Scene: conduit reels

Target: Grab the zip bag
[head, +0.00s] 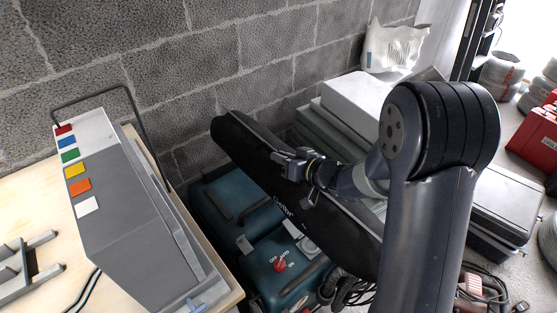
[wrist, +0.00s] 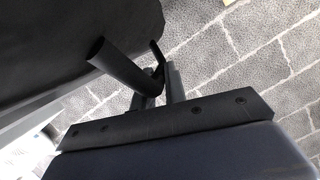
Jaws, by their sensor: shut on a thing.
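The zip bag (head: 262,165) is a long black soft case with pale lettering on its side. In the head view it slants from the upper left to the lower right, above the teal machine cases. My gripper (head: 288,160) is at the bag's upper middle. In the wrist view the jaws (wrist: 157,88) are shut on a black tube-like handle (wrist: 122,62) of the bag, whose dark side (wrist: 50,35) fills the upper left. My arm hides part of the bag's right end. I cannot tell whether the bag rests on the cases or hangs clear.
A teal unit (head: 285,270) with a red switch stands below the bag. A grey box (head: 140,205) with coloured buttons sits on the wooden table (head: 20,195) at left. Grey cases (head: 350,125) and a white sack (head: 395,47) stand behind. A block wall (head: 160,45) is close.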

